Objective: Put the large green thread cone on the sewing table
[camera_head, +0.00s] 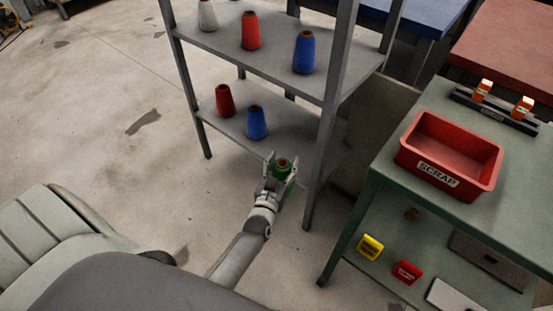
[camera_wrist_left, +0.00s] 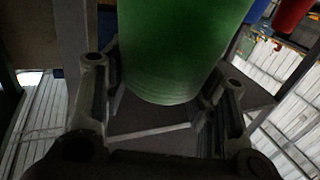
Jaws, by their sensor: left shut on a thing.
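The green thread cone (camera_head: 283,166) is between the fingers of my left gripper (camera_head: 281,170), at the lower shelf of the grey rack in the head view. In the left wrist view the green cone (camera_wrist_left: 176,50) fills the upper middle, with a finger of the left gripper (camera_wrist_left: 160,108) on each side of it. The gripper is shut on the cone. My right gripper is not in view.
The grey rack (camera_head: 330,120) holds a dark red cone (camera_head: 225,101) and a blue cone (camera_head: 257,123) on its lower shelf, with more cones above. A red scrap bin (camera_head: 450,155) stands on the green table. Open floor (camera_head: 110,150) lies left of the rack.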

